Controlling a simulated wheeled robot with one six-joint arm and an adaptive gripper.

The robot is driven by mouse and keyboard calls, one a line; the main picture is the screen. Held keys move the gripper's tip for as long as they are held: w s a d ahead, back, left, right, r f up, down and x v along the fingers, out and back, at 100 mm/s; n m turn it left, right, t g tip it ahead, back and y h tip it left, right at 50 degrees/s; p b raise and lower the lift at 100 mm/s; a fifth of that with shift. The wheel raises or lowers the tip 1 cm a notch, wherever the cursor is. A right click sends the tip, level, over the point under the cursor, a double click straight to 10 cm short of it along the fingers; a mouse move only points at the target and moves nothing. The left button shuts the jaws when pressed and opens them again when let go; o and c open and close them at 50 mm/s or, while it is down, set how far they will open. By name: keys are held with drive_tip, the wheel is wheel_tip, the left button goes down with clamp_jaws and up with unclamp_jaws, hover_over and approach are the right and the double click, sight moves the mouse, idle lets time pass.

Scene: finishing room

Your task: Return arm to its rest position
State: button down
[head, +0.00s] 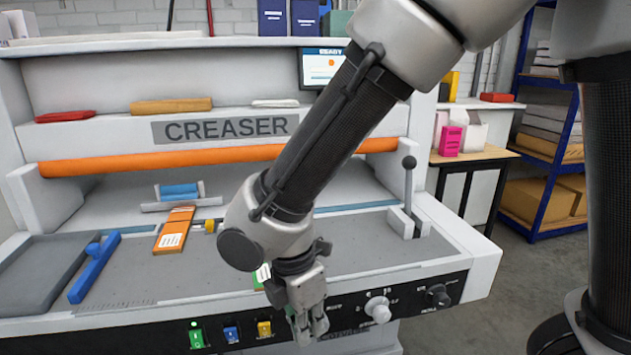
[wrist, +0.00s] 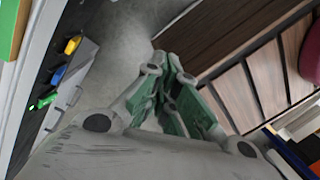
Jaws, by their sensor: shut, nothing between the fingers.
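My gripper (head: 312,332) hangs in front of the creaser's front panel in the head view, pointing down. Its fingers are shut and hold nothing. In the wrist view my gripper (wrist: 172,88) shows its green-padded fingers together above the grey floor. My arm reaches down from the upper right across the creaser (head: 225,128).
On the creaser bed lie a blue-handled tool (head: 94,268), an orange card (head: 174,231) and a partly hidden green piece (head: 261,276). A lever (head: 408,185) stands at the right end. The panel has coloured switches (head: 231,333). A side table (head: 470,157) and blue-framed shelves (head: 548,135) stand right.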

drive_tip(key=w+d+r+m+y, duration=0.1)
drive_tip(key=w+d+r+m, duration=0.3)
drive_tip(key=d+m, duration=0.45)
drive_tip(key=w+d+r+m+y, duration=0.1)
drive_tip(key=d+r+m, duration=0.55)
drive_tip(key=d, duration=0.35)
drive_tip(key=s+d+r+m+t, duration=0.2)
drive_tip(key=d+m, duration=0.3)
drive_tip(key=d, duration=0.4)
drive_tip(key=s+d+r+m+t, duration=0.2)
drive_tip(key=d+r+m, duration=0.3)
drive_tip(key=d, duration=0.5)
drive_tip(key=shift+d+r, duration=0.15)
drive_tip(key=shift+r, duration=0.1)
